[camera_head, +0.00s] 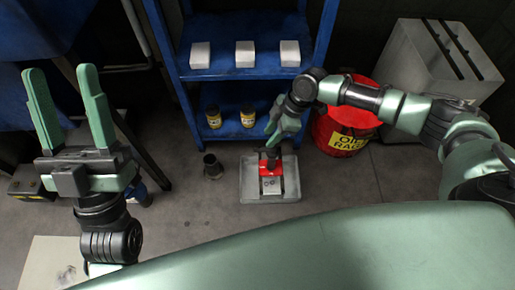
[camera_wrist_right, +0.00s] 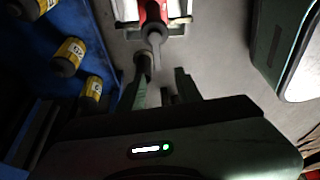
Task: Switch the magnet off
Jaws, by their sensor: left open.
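The magnet, a red block with a metal plate (camera_head: 271,184), sits in a shallow grey tray (camera_head: 250,188) on the floor. In the right wrist view its red body (camera_wrist_right: 150,12) is at the top edge. A grey lever (camera_wrist_right: 155,35) with a dark round grip (camera_wrist_right: 143,65) extends from it towards my fingers. My right gripper (camera_head: 273,140) is just above and behind the magnet. Its fingers show in the wrist view, close to the grip; whether they touch or hold it is unclear. My left gripper (camera_head: 68,85) is open, empty and raised at the left, far from the magnet.
A blue shelf (camera_head: 250,75) behind holds three pale blocks and two yellow-labelled jars (camera_head: 247,117). A red oily-rag bin (camera_head: 345,130) stands right of the tray, with a grey cabinet (camera_head: 415,70) behind it. A small dark cylinder (camera_head: 212,166) stands left of the tray.

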